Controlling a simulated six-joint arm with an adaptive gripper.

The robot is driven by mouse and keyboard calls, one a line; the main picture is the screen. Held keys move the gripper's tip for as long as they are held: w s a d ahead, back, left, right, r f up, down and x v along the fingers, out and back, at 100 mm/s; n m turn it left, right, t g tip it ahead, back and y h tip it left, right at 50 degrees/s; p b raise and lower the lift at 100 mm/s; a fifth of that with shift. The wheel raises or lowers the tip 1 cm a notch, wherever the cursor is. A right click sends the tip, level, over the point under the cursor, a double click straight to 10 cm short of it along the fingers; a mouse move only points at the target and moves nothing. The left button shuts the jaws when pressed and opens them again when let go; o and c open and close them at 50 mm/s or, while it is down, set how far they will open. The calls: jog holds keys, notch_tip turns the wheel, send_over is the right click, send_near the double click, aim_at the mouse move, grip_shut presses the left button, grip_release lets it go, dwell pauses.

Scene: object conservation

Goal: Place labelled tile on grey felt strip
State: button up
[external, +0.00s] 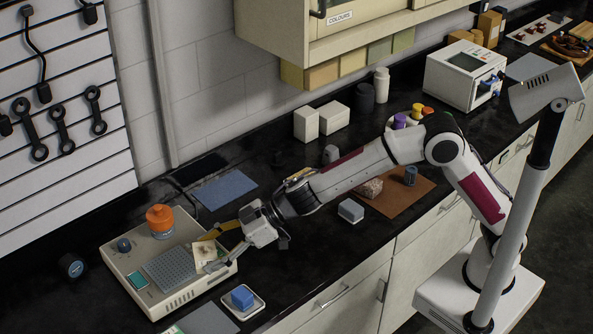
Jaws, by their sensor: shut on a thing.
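My gripper (207,252) reaches in from the right, over the right side of a beige bench device. It is shut on a small cream tile (204,254) with darker marks on its face, probably the labelled tile. The marks are too small to read. The tile is above or against the device's top; I cannot tell if it touches. A grey flat piece (208,321), perhaps the grey felt strip, lies on the black bench at the bottom edge, partly cut off by the frame.
The beige device (185,300) carries an orange-capped jar (160,221) and a perforated plate (176,268). A white dish (255,306) with a blue block (242,297) stands in front. A blue sheet (225,189) lies behind. A grey-white block (351,211) sits below my arm.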

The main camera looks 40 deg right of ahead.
jog(key=n+g, duration=0.1)
send_over(217, 322)
notch_tip(217, 322, down, 9)
jog(key=shift+a+f+y, duration=0.2)
jog(key=shift+a+y, duration=0.1)
dwell(0.8)
jog(key=shift+f, duration=0.2)
jog(key=shift+f, duration=3.2)
jog(key=shift+f, duration=0.6)
jog(key=o, duration=1.5)
jog(key=shift+f, duration=0.1)
jog(key=shift+d, duration=0.2)
jog(key=shift+v, duration=5.85)
